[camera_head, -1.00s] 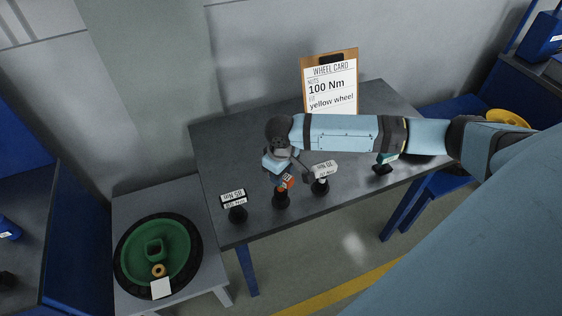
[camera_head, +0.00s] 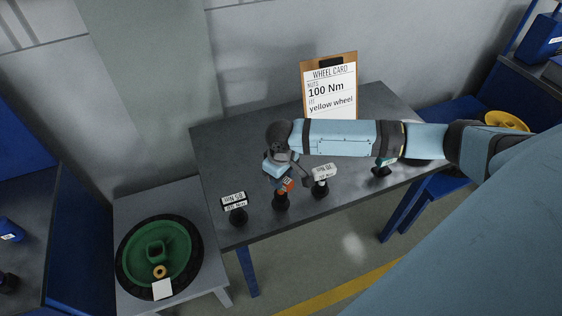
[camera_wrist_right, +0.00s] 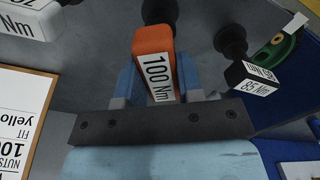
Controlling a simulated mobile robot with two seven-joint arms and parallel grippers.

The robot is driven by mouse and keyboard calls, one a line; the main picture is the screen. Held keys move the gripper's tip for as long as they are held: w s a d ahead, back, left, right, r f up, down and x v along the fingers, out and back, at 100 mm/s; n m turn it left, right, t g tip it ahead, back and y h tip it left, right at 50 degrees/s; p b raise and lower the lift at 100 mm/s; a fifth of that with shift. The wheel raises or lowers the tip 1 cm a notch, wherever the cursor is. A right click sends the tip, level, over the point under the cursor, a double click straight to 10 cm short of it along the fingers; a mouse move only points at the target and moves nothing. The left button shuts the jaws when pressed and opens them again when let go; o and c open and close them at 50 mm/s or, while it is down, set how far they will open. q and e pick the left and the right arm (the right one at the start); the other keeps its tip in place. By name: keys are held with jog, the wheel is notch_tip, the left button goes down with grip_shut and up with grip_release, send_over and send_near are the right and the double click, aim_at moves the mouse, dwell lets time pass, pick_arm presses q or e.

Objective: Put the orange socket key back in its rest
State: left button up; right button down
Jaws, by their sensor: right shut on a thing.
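The orange socket key (camera_wrist_right: 152,48), labelled 100 Nm, is between the two fingers of my right gripper (camera_wrist_right: 157,82), which is shut on it. In the head view the orange key (camera_head: 287,184) shows just below my right gripper (camera_head: 281,171). A black round stand (camera_head: 281,202) is directly under the key. In the wrist view a dark round part (camera_wrist_right: 157,11) is at the key's far end. I cannot tell whether the key is fully seated in the stand. My left gripper is not in view.
A black key labelled 85 Nm (camera_head: 234,199) stands to the left, a white key (camera_head: 325,172) close to the right, and a teal one (camera_head: 386,162) further right. The wheel card (camera_head: 330,87) stands at the back. The grey table (camera_head: 225,150) is clear at its left rear.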

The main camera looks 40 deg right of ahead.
jog(key=shift+f, duration=0.1)
jog(key=shift+f, duration=1.15)
jog(key=c, duration=0.7)
grip_release()
jog(key=shift+f, duration=0.1)
